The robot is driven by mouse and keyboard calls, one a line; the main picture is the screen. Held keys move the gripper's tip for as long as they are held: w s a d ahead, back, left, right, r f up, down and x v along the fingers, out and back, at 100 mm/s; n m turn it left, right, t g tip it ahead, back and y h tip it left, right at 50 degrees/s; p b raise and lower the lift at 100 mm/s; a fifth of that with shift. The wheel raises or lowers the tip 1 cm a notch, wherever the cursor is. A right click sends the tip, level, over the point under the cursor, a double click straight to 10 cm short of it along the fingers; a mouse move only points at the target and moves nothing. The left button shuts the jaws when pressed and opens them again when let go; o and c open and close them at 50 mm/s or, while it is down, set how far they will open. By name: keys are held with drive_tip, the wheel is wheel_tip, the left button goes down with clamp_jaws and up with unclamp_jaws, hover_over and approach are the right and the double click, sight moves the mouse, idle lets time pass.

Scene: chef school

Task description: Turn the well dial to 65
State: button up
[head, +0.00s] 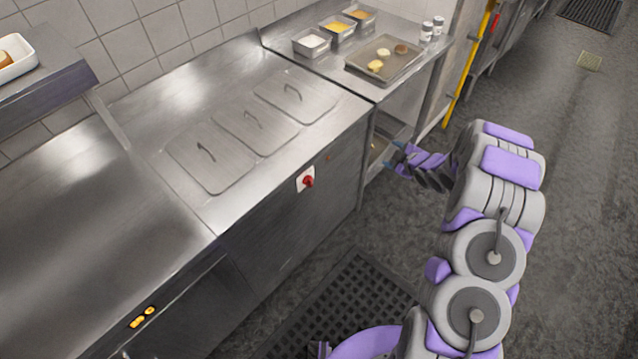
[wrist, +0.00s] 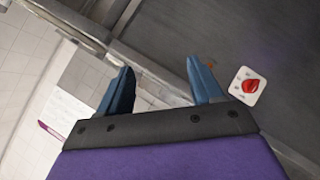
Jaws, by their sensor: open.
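The well dial (head: 308,181) is a red knob on a small white plate, on the front panel of the steel counter. It also shows in the wrist view (wrist: 250,86), to the right of the fingers. The marks on its plate are too small to read. My gripper (head: 391,165) is out over the floor, to the right of the dial and apart from it. In the wrist view my gripper (wrist: 160,84) has its two blue fingers spread with nothing between them.
Three lidded wells (head: 252,125) are set in the counter top. A tray with food (head: 350,64), small steel pans (head: 311,43) and two shakers stand at the back right. A black floor mat (head: 345,305) lies before the counter. Open floor is at the right.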

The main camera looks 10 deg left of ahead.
drive_tip(key=s+a+f+n+y, duration=0.3)
drive_tip(key=s+a+f+y, duration=0.2)
drive_tip(key=a+f, duration=0.4)
drive_tip(key=s+f+n+y, duration=0.2)
drive_tip(key=s+f+y, duration=0.25)
drive_tip(key=s, duration=0.35)
drive_tip(key=g, duration=0.1)
approach(312, 184)
drive_tip(key=shift+y, duration=0.25)
drive_tip(key=b+x, duration=0.1)
drive_tip(key=x, duration=0.4)
drive_tip(key=b+x, duration=0.1)
drive_tip(key=x, duration=0.4)
drive_tip(key=shift+f, duration=0.25)
drive_tip(key=shift+d+r, duration=0.15)
drive_tip(key=shift+d, duration=0.45)
drive_tip(key=shift+c, duration=0.2)
drive_tip(key=shift+a, duration=0.45)
drive_tip(key=c, duration=0.6)
drive_tip(key=shift+d, duration=0.1)
drive_tip(key=c, duration=0.4)
